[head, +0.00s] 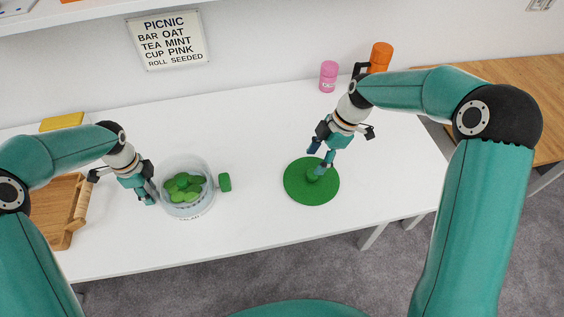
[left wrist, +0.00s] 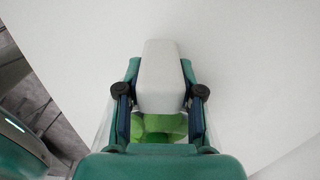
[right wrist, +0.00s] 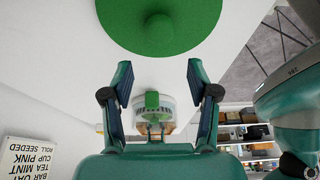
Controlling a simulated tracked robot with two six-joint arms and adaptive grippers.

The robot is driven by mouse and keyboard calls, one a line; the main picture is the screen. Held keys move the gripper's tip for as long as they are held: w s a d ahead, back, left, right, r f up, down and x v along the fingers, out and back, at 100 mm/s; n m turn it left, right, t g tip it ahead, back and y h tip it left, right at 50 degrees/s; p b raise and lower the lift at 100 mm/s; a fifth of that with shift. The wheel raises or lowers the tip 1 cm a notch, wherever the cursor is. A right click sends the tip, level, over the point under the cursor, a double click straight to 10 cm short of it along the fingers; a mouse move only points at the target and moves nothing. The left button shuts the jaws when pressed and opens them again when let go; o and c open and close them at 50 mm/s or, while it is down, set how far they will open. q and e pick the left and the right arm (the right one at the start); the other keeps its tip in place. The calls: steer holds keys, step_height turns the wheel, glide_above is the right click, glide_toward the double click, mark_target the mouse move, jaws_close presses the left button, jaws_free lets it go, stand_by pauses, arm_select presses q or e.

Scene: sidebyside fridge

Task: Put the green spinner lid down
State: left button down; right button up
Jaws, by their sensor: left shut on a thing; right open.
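The green spinner lid (head: 298,191) lies flat on the white table, knob up. It also shows at the top of the right wrist view (right wrist: 130,27). My right gripper (head: 320,156) is open by the lid's knob (head: 314,173); the right wrist view shows nothing between its fingers. My left gripper (head: 151,195) is at the bowl's left side, shut on a pale handle-like block (left wrist: 160,75).
A wooden tray (head: 50,221) and a yellow block (head: 62,121) are at the table's left. A pink jar (head: 328,76) and an orange jar (head: 381,56) stand at the back. The table (head: 250,125) is clear behind the bowl and lid.

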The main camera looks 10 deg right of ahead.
steer(key=v, duration=0.8)
arm_select(q)
steer(key=c, duration=0.7)
jaws_free()
steer(key=shift+o, duration=0.2)
steer(key=shift+r, duration=0.1)
step_height(320, 180, up, 12)
steer(key=shift+f, duration=0.1)
steer(key=shift+f, duration=0.1)
